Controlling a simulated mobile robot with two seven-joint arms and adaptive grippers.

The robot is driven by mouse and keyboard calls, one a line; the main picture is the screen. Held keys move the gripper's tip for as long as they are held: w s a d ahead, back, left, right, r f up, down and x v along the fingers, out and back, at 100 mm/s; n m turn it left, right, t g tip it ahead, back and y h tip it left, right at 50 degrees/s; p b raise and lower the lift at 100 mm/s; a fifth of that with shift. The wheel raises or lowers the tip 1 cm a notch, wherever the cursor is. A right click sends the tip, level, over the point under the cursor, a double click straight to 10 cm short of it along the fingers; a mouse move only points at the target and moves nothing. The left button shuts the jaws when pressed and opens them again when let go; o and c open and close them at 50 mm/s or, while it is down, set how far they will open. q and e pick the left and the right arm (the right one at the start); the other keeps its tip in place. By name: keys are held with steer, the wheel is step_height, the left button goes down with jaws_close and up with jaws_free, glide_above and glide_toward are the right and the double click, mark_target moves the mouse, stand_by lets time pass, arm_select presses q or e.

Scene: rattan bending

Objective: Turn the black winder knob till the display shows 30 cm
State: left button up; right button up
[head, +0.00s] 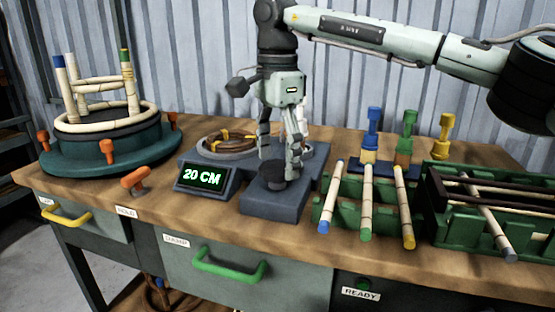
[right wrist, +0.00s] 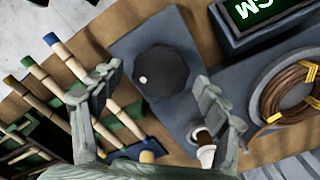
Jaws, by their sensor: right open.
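The black winder knob (head: 271,180) sits on a blue-grey block of the winder base (head: 262,205). The display (head: 205,178) beside it reads 20 CM in green. My right gripper (head: 278,167) points down over the knob from behind, its fingers spread. In the right wrist view the knob (right wrist: 161,72), with a small pale dot, lies ahead between the open fingers (right wrist: 160,95), with nothing held. I cannot tell whether a finger touches the knob. My left gripper is not in view.
A rattan coil (head: 228,138) lies on the winder behind the display. A green rack (head: 345,190) with rattan sticks stands close to the right, a green crate (head: 470,240) beyond it. A round jig (head: 110,140) stands at the left. An orange handle (head: 135,181) is on the table.

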steer(key=shift+f, duration=0.25)
steer(key=shift+c, duration=0.3)
steer(key=c, duration=1.1)
steer(key=shift+m, duration=0.4)
